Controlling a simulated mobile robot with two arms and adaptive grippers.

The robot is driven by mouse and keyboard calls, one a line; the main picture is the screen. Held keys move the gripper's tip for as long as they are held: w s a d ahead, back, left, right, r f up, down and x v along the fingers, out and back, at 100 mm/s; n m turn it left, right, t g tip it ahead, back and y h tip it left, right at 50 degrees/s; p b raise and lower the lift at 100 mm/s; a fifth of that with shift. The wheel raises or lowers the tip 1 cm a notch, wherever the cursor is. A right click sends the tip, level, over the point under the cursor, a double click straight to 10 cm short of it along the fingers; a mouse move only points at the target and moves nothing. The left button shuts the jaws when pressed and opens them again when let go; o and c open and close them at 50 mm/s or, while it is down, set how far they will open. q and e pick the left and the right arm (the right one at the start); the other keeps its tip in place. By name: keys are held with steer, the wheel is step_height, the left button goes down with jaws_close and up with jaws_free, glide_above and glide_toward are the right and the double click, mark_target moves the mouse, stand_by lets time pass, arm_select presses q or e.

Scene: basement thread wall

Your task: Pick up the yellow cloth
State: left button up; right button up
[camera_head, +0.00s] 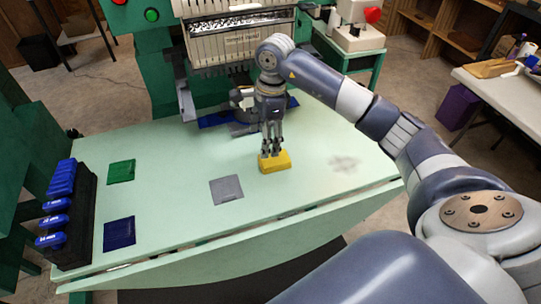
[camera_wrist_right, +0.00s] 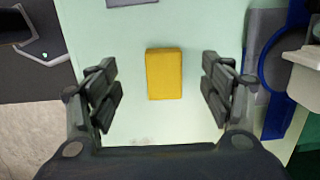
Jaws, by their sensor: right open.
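The yellow cloth (camera_head: 275,163) looks like a small block-shaped folded pad on the pale green table. My right gripper (camera_head: 271,150) points down right above it in the head view and hides a little of its top edge. In the right wrist view the yellow cloth (camera_wrist_right: 164,73) lies between the two fingers of my right gripper (camera_wrist_right: 161,88). The fingers are open, with a clear gap on both sides of the cloth. My left gripper is in neither view.
A grey cloth (camera_head: 226,189), a green cloth (camera_head: 121,171) and a dark blue cloth (camera_head: 119,233) lie flat to the left. A green embroidery machine (camera_head: 155,60) stands behind. The table's right part is clear.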

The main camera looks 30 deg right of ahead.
steer(key=d+h, duration=0.1)
steer(key=d, duration=0.2)
glide_above(275, 161)
steer(key=w, duration=0.1)
steer(key=f, duration=0.4)
steer(key=shift+d+f, duration=0.1)
steer(key=shift+d, duration=0.25)
step_height(275, 161, down, 5)
steer(key=shift+a+r+p, duration=0.1)
steer(key=shift+p, duration=0.75)
steer(key=shift+f, duration=0.4)
steer(key=shift+c, duration=0.5)
steer(key=c, duration=1)
